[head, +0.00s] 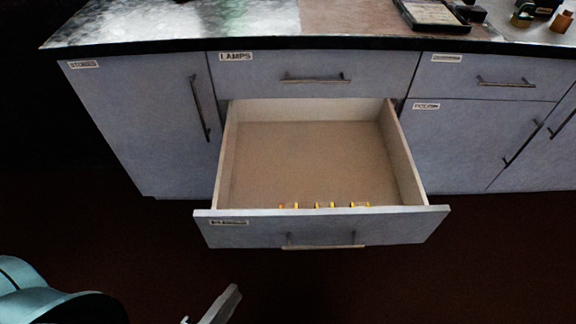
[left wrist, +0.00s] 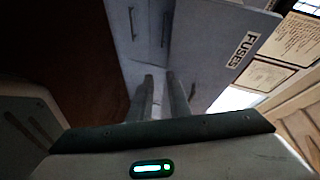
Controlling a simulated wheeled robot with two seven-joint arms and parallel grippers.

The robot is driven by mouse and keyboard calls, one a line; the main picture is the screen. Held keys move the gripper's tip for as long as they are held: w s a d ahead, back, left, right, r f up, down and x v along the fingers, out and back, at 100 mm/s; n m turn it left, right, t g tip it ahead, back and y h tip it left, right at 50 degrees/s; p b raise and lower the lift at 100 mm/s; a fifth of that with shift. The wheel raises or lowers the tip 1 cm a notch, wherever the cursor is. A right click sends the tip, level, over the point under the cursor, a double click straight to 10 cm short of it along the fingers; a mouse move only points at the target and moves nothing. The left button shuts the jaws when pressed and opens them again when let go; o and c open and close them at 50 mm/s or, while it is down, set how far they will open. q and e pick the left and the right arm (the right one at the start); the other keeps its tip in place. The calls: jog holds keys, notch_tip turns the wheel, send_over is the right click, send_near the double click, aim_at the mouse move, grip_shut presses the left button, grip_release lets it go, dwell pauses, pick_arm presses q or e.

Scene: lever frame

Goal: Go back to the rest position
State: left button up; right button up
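My left gripper (head: 220,306) shows only in part at the bottom edge of the head view, in front of the open drawer (head: 320,222) and apart from it. In the left wrist view its two fingers (left wrist: 161,92) stand apart with a narrow gap and nothing between them. A grey panel with a FUSES label (left wrist: 243,50) is beyond them. My right gripper is in neither view.
The drawer under LAMPS is pulled out, with several small yellow items (head: 323,205) along its front inside. The LAMPS drawer (head: 300,74) and left cupboard (head: 140,120) are shut. A dark tray (head: 432,14) lies on the counter. The dark floor in front looks clear.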

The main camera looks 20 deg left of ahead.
pick_arm(q)
jog(key=w+f+n+g+y, duration=0.4)
jog(key=n+g, duration=0.3)
jog(key=n, duration=0.4)
notch_tip(320, 180, down, 15)
jog(key=s+d+n+g+h+p, duration=0.1)
jog(key=s+n+g+p, duration=0.1)
jog(key=p, duration=1.1)
jog(key=shift+s+n+g, duration=0.25)
jog(key=shift+n+g, duration=0.15)
jog(key=shift+n, duration=0.4)
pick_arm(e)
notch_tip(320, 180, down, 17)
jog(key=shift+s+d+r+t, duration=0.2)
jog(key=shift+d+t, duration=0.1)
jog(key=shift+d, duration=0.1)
